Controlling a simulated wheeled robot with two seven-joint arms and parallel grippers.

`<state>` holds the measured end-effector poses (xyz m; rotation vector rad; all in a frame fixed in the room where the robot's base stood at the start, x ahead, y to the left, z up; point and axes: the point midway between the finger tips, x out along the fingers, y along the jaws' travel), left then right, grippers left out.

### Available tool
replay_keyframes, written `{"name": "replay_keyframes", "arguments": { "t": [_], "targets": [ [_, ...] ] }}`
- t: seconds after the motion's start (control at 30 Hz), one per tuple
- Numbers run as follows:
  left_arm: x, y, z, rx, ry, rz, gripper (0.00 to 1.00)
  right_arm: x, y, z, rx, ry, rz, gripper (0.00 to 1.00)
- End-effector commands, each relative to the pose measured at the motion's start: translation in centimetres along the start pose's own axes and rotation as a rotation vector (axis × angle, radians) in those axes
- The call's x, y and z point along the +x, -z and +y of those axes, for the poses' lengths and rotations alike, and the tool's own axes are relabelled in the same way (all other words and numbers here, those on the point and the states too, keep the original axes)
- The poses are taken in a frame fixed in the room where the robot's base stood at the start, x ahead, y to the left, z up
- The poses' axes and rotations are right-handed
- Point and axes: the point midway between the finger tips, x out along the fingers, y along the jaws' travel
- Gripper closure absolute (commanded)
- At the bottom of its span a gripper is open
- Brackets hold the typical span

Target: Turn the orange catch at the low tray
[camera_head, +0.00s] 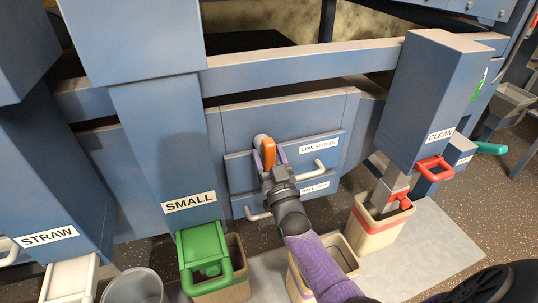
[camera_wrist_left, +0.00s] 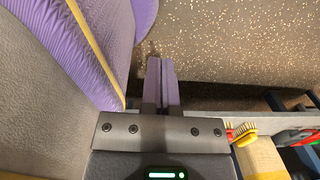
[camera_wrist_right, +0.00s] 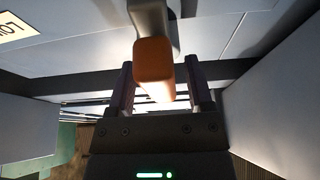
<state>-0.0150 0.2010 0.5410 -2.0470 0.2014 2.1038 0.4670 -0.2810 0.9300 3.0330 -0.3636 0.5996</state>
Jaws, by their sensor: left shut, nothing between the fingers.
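The orange catch (camera_head: 268,153) is mounted on a grey round base at the blue panel labelled LOW SCREEN (camera_head: 300,115). My right gripper (camera_head: 271,163) is at the catch, its fingers on either side of it. In the right wrist view the orange catch (camera_wrist_right: 154,62) reaches between the two fingers of my right gripper (camera_wrist_right: 161,85), which stand apart with gaps visible beside it. Contact is hard to tell. My left gripper (camera_wrist_left: 161,70) shows only in the left wrist view, shut and empty above the speckled floor.
White handles (camera_head: 314,172) stick out from the panel beside and below the catch. Blue chutes labelled SMALL (camera_head: 170,150) and CLEAN (camera_head: 420,100) flank it. Bins (camera_head: 380,235) stand on a grey mat below. A brush (camera_wrist_left: 243,137) lies near my left gripper.

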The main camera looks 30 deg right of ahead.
Motion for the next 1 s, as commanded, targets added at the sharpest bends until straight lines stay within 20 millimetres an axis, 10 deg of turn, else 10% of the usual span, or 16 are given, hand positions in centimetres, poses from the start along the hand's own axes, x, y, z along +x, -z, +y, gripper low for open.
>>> {"name": "replay_keyframes", "arguments": {
  "t": [0.37,0.7,1.0],
  "targets": [
    [-0.2,0.9,-0.2,-0.001,0.004,0.016,1.0,-0.6,0.2,0.0,-0.002,0.0,0.003,0.26],
    [-1.4,1.3,0.1,-0.003,-0.002,0.027,1.0,-8.0,0.1,0.0,-0.001,0.0,0.0,0.26],
    [-1.5,1.2,0.9,-0.005,-0.014,0.029,1.0,-9.9,0.1,0.0,-0.001,0.0,0.003,0.26]
  ]
}}
